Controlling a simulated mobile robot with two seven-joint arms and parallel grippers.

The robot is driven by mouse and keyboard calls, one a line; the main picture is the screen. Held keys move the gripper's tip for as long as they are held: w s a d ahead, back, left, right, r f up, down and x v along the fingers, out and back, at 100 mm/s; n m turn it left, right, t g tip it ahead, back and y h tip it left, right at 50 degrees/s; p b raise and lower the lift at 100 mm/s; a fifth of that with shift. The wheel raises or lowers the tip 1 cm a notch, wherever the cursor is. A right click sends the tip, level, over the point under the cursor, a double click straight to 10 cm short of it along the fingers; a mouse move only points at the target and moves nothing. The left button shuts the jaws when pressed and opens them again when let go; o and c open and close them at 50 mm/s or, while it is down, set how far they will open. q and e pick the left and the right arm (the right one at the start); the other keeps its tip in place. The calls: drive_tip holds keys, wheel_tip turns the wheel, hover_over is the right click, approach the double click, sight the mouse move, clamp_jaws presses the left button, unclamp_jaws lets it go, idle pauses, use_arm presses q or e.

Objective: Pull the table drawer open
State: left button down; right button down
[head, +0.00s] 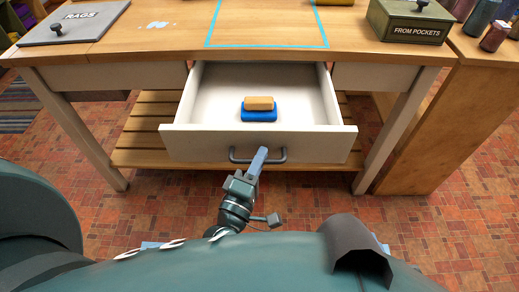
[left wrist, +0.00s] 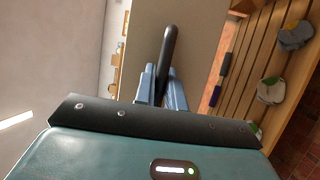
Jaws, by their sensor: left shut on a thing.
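The table drawer (head: 258,145) is pulled out from under the wooden table, and its white inside shows. A tan block on a blue sponge-like base (head: 259,113) sits in the drawer. My left gripper (head: 259,158) is at the middle of the dark bar handle (head: 238,160) on the drawer front, with its fingers shut on it. In the left wrist view the handle (left wrist: 169,50) runs up from between the two blue-grey fingers (left wrist: 161,88). My right gripper is not in view.
On the table (head: 180,32) are a grey RAGS lid (head: 75,24) at the left, a blue tape outline (head: 268,45) and a green FROM POCKETS box (head: 408,22). A slatted lower shelf (head: 140,155) lies below. The brick-patterned floor (head: 400,230) in front is mostly clear.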

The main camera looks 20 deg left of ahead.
use_arm(q)
drive_tip(key=shift+s, duration=0.15)
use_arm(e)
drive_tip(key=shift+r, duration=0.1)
use_arm(q)
drive_tip(key=c, duration=1.8)
unclamp_jaws()
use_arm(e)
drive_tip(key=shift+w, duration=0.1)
use_arm(q)
drive_tip(key=shift+o, duration=0.2)
